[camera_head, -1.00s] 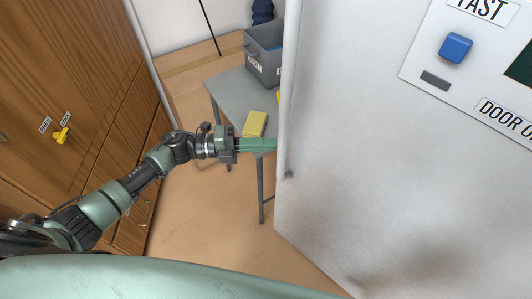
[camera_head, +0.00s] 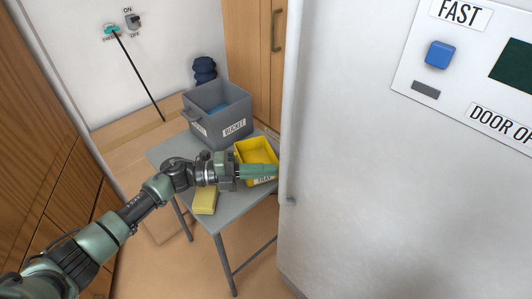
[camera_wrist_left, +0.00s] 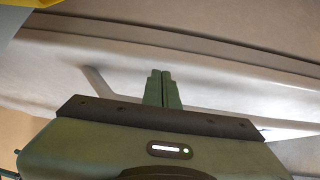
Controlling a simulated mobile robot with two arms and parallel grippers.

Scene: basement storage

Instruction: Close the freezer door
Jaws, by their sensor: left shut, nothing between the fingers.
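The white freezer door (camera_head: 380,190) fills the right side of the head view, its left edge running top to bottom. A control panel (camera_head: 480,75) with a blue button is on its face. How far the door stands open cannot be told. My left gripper (camera_head: 274,171) is shut and empty, its green fingertips close to the door's left edge; whether they touch it is unclear. My right gripper is not in view.
Behind the gripper stands a grey table (camera_head: 165,150) with a grey bucket (camera_head: 205,130), a yellow tray (camera_head: 255,150) and a yellow sponge-like block (camera_head: 204,201). Wooden cabinets (camera_head: 40,120) line the left. A wall switch (camera_head: 133,20) is at the back.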

